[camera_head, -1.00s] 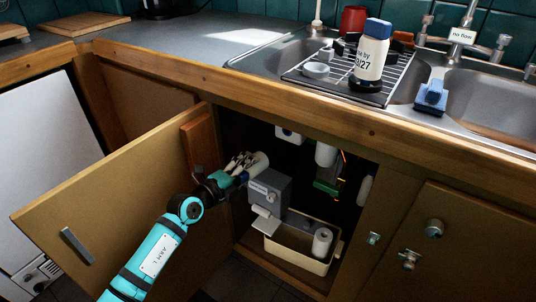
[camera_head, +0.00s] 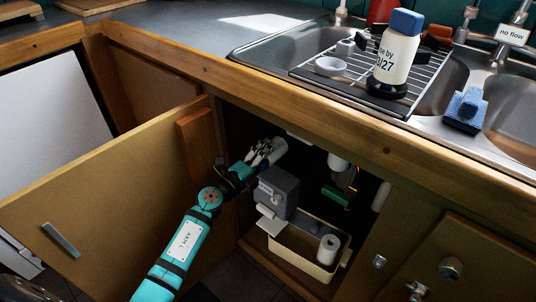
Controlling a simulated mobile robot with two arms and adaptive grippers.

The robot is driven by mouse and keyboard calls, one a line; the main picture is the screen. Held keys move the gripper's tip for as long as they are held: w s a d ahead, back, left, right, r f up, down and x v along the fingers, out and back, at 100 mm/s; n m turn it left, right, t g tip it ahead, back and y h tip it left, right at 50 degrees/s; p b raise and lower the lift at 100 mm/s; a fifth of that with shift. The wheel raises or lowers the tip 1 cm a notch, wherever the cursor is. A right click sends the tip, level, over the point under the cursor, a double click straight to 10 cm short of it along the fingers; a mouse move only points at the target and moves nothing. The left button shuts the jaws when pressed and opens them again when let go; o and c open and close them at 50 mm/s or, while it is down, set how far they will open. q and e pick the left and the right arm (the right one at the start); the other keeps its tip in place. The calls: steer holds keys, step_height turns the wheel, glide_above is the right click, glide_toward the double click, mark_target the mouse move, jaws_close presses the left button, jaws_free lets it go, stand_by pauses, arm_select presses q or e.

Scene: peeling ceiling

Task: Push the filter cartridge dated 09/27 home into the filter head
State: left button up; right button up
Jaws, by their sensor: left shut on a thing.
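My left gripper (camera_head: 262,154) reaches into the open cabinet under the sink and is shut on a white cylinder (camera_head: 279,147). The cylinder looks like a cartridge, but its date does not show. A white fitting (camera_head: 300,138) shows just under the counter edge beside its far end; it may be the filter head, and I cannot tell whether they touch. A white bottle-like cartridge (camera_head: 390,62) with a blue cap stands upright on the drying rack. Its label reads "use by" and ends in "3/27"; the first part is turned away. My right gripper is not in view.
A grey box (camera_head: 278,188) stands close below my gripper. A cream bin (camera_head: 300,256) holds a white roll (camera_head: 328,248). The open cabinet door (camera_head: 120,195) flanks my arm on the left. A white pipe (camera_head: 338,162) and green part (camera_head: 336,195) hang at the right.

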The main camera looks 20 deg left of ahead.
mark_target(282, 143)
arm_select(q)
steer(key=shift+x, duration=2.7)
steer(key=shift+w+d+b, duration=0.25)
steer(key=shift+w+b, duration=0.15)
steer(key=shift+w, duration=0.25)
steer(key=shift+b+x, duration=0.3)
steer(key=shift+x, duration=0.7)
steer(key=o, duration=1.5)
steer(key=shift+o, duration=0.2)
steer(key=shift+f, duration=0.1)
